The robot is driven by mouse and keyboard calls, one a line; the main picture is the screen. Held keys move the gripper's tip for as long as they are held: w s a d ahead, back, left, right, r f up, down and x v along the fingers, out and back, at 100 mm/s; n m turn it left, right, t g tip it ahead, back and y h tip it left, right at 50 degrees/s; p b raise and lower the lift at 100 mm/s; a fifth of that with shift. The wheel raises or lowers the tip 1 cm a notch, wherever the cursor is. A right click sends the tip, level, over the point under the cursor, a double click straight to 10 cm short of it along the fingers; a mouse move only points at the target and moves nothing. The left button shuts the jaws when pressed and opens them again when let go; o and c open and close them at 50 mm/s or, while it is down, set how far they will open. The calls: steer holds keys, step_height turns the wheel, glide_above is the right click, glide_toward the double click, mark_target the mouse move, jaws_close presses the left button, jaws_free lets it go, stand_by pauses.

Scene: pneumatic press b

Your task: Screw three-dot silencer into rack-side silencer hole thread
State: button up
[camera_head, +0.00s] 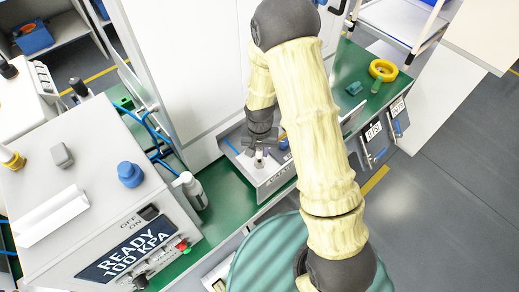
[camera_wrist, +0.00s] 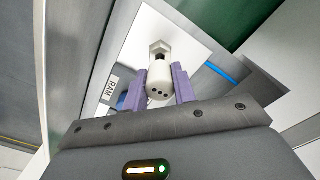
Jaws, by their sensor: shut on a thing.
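The three-dot silencer (camera_wrist: 158,74) is a pale cylinder with dark dots on its near end face, seen in the wrist view. A metal hex part (camera_wrist: 160,48) is at its far end, over a white plate. My gripper (camera_wrist: 159,82) has its purple fingers on both sides of the silencer, shut on it. In the head view my gripper (camera_head: 261,145) points down over the grey press tray on the green bench. The silencer hole is hidden, and I cannot tell whether the thread is in it.
A "RAM" label (camera_wrist: 109,89) and a blue strip (camera_wrist: 221,74) flank the silencer. A yellow ring (camera_head: 383,70) lies on the bench at back right.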

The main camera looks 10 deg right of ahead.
mark_target(259, 155)
steer(key=shift+f+b, duration=0.95)
steer(key=shift+f, duration=0.55)
steer(key=o, duration=1)
steer(key=shift+r, duration=0.1)
step_height(259, 155, up, 17)
steer(key=shift+r, duration=0.15)
stand_by(0.4)
